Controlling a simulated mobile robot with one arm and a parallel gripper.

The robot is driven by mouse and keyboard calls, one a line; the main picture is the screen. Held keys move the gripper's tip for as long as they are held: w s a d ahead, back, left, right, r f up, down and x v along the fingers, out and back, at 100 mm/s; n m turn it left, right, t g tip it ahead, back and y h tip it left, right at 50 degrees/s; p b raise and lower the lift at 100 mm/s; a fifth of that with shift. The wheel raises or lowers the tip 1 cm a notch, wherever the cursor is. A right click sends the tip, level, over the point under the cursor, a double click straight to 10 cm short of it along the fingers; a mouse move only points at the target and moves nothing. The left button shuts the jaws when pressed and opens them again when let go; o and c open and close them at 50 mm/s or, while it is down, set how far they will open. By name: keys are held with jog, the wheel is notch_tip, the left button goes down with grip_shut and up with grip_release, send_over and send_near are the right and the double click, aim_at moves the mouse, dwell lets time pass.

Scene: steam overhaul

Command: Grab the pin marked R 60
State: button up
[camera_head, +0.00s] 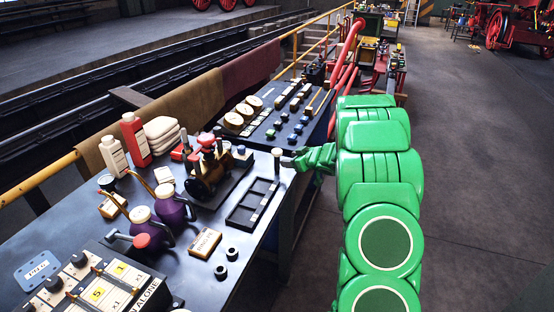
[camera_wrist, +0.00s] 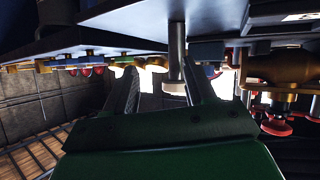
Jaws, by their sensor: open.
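A grey metal pin with a pale, wider cap (camera_head: 277,160) stands upright near the right edge of the dark workbench. No R 60 marking can be read on it. In the wrist view, which appears upside down, a metal pin (camera_wrist: 177,48) hangs from the bench surface, its cap lowest in the picture. My gripper (camera_head: 293,162) is just right of the pin, at about cap height. In the wrist view my gripper (camera_wrist: 160,72) has its two dark fingers apart. The pin shows between them, nearer the right finger; I cannot tell how deep it sits.
A black slotted tray (camera_head: 239,216) lies left of the pin. A brass model engine (camera_head: 205,184), purple oil cans (camera_head: 170,209) and a labelled box (camera_head: 205,242) stand farther left. A second bench (camera_head: 290,148) with several small parts is behind. The floor (camera_head: 470,150) on the right is clear.

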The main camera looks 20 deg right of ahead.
aim_at(276, 162)
jog(key=shift+a+f+y, duration=0.35)
jog(key=shift+a+y, duration=0.05)
jog(key=shift+y, duration=0.4)
jog(key=shift+w+a+r+y, duration=0.1)
jog(key=shift+a+r+y, duration=0.1)
jog(key=shift+y, duration=0.1)
jog(key=shift+x, duration=1.25)
jog(key=x, duration=0.4)
jog(key=shift+a+f, duration=0.2)
jog(key=shift+f, duration=0.1)
jog(key=shift+w+a+f, duration=0.15)
jog(key=shift+w+a, duration=0.05)
jog(key=shift+w, duration=0.15)
grip_shut()
